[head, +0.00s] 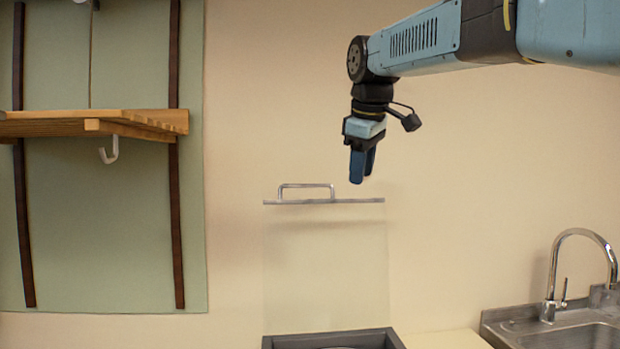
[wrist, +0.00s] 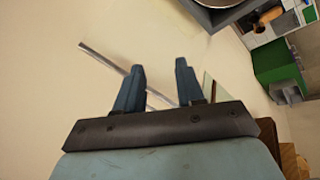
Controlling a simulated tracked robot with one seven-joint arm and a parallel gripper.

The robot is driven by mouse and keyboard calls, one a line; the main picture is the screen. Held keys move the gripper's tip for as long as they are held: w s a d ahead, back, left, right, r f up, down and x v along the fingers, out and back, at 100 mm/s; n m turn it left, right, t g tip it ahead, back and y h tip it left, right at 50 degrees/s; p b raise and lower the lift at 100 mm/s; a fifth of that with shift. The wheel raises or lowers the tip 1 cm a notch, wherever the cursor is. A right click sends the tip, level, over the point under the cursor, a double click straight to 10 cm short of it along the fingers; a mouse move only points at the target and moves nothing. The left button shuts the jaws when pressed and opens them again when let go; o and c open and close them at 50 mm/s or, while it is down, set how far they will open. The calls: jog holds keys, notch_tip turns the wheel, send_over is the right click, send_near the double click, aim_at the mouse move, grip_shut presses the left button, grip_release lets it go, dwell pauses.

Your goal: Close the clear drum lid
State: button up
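The clear lid (head: 325,262) stands upright and open in the head view, with a metal strip along its top edge and a metal handle (head: 306,186) on the strip. Its lower edge meets a dark grey housing (head: 285,341) at the bottom of the picture. My gripper (head: 361,181) points down just above the right end of the strip. In the wrist view my gripper (wrist: 158,66) has its two blue fingers apart with nothing between them. The metal strip (wrist: 102,56) runs slantwise behind the fingers. Part of the strip is hidden by them.
A sink with a tap (head: 552,290) is at the lower right. A wooden shelf (head: 100,125) with a white hook (head: 109,151) is on the left wall panel. In the wrist view, a green object (wrist: 278,62) shows at the right. The wall around the lid is bare.

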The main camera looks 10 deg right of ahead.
jog(key=w+a+r+n, duration=0.8)
jog(key=w+r, duration=0.2)
jog(key=w, duration=0.3)
jog(key=shift+g, duration=0.3)
jog(key=x, duration=1.4)
jog(key=shift+a, duration=0.2)
jog(key=shift+r, duration=0.1)
grip_shut()
jog(key=shift+a, duration=0.1)
